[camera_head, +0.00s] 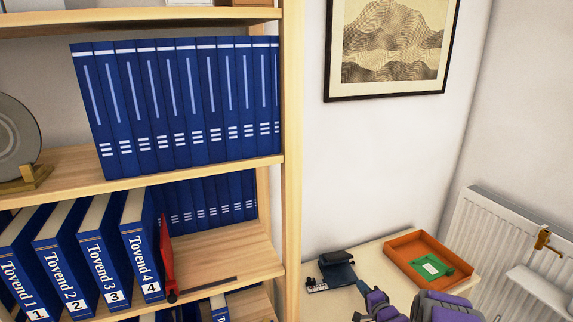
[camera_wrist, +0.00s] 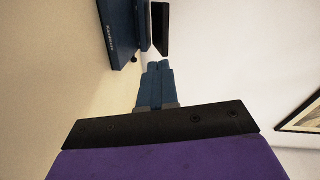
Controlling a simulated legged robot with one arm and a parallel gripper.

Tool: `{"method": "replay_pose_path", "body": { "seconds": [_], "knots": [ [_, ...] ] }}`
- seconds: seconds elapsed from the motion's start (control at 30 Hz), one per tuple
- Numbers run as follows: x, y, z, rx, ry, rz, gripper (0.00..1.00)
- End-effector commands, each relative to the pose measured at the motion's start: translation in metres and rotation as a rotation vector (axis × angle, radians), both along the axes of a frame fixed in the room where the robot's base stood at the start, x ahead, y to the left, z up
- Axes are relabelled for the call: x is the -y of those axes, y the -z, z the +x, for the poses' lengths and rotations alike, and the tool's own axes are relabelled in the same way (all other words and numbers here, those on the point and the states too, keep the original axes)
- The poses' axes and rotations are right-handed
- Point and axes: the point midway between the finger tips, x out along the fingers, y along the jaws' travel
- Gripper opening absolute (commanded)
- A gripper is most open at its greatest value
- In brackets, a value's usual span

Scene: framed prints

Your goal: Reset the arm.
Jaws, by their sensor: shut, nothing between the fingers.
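My arm (camera_head: 440,306), purple and dark grey, shows at the bottom right of the head view, over the cream table. My gripper (camera_head: 360,301) is at its left end, near a dark object on the table. In the wrist view my gripper (camera_wrist: 158,68) points up the picture, with its two blue fingers together. It is shut and holds nothing. The lower arm is cut off by the frame edge.
The table (camera_head: 376,262) bears an orange tray (camera_head: 408,238) with a green item (camera_head: 431,267) and a dark blue object (camera_head: 337,269). A wooden shelf (camera_head: 292,150) with blue binders stands left. A radiator (camera_head: 495,235) is right; a framed print (camera_head: 388,48) hangs above.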

Motion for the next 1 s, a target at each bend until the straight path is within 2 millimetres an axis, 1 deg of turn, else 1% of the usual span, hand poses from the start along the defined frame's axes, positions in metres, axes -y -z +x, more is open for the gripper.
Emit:
{"method": "replay_pose_path", "body": {
  "seconds": [0.03,0.17,0.23,0.37,0.47,0.57,0.6,0.67,0.77,0.8,0.87,1.0],
  "knots": [
    [0.001,-0.016,0.005,-0.02,0.008,-0.065,0.0],
    [0.01,-0.037,0.006,-0.11,0.033,-0.225,0.0],
    [0.016,-0.051,0.004,-0.156,0.045,-0.306,0.0],
    [0.023,-0.074,-0.007,-0.249,0.055,-0.445,0.0],
    [0.023,-0.093,-0.021,-0.325,0.054,-0.545,0.0],
    [0.019,-0.114,-0.039,-0.4,0.049,-0.637,0.0],
    [0.017,-0.123,-0.047,-0.43,0.044,-0.673,0.0],
    [0.013,-0.133,-0.061,-0.477,0.033,-0.72,0.0],
    [0.006,-0.152,-0.088,-0.56,0.008,-0.795,0.0],
    [0.003,-0.16,-0.099,-0.587,-0.003,-0.822,0.0],
    [-0.002,-0.17,-0.117,-0.634,-0.027,-0.856,0.0],
    [-0.013,-0.191,-0.165,-0.743,-0.099,-0.925,0.0]
  ]
}}
